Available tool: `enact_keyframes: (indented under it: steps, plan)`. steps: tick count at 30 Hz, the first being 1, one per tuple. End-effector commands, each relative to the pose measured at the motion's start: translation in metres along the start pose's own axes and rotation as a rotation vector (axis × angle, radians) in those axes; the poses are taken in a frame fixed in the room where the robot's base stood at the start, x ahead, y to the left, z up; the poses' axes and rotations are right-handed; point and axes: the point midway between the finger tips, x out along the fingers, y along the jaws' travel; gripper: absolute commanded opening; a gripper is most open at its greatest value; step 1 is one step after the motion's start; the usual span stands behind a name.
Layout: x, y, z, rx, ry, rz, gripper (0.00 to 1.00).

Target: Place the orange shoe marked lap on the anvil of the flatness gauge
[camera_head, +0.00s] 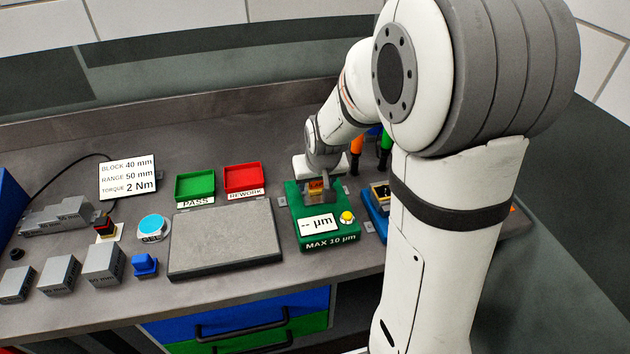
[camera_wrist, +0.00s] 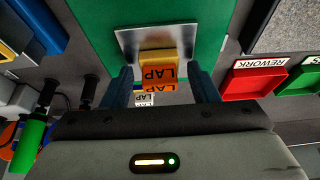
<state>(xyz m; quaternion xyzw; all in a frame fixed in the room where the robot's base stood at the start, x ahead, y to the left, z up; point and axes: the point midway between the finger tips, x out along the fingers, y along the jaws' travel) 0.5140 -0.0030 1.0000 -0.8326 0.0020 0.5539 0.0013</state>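The green flatness gauge (camera_head: 329,229) stands on the bench, with a display reading "-- µm" and a yellow button. Its bright metal anvil (camera_wrist: 128,40) shows in the wrist view. The orange shoe (camera_wrist: 158,57), marked LAP, is at the anvil, between my fingers; I cannot tell how fully it rests there. My gripper (camera_wrist: 164,88) is open around the shoe, with a visible gap on both sides. In the head view my gripper (camera_head: 319,186) is low over the back of the gauge, and the shoe (camera_head: 316,185) is partly hidden by it.
A green PASS tray (camera_head: 195,186) and red REWORK tray (camera_head: 244,178) lie left of the gauge. A grey flat plate (camera_head: 222,240) is in front of them. A blue fixture (camera_head: 375,218) stands close on the right, partly behind my arm. Several grey blocks sit at far left.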

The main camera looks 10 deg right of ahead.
Motion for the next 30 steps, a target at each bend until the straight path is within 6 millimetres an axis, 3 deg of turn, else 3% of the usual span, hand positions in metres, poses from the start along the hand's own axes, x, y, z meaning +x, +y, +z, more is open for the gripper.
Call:
enact_keyframes:
  steps: [8,13,24,30]
  plan:
    - [-0.001,0.000,0.000,-0.001,0.000,0.000,0.57]
    - [-0.012,-0.001,-0.002,-0.001,0.004,0.000,0.57]
    - [-0.085,-0.001,-0.002,-0.002,0.006,-0.001,0.57]
    - [-0.114,-0.001,-0.002,-0.002,0.004,-0.001,0.57]
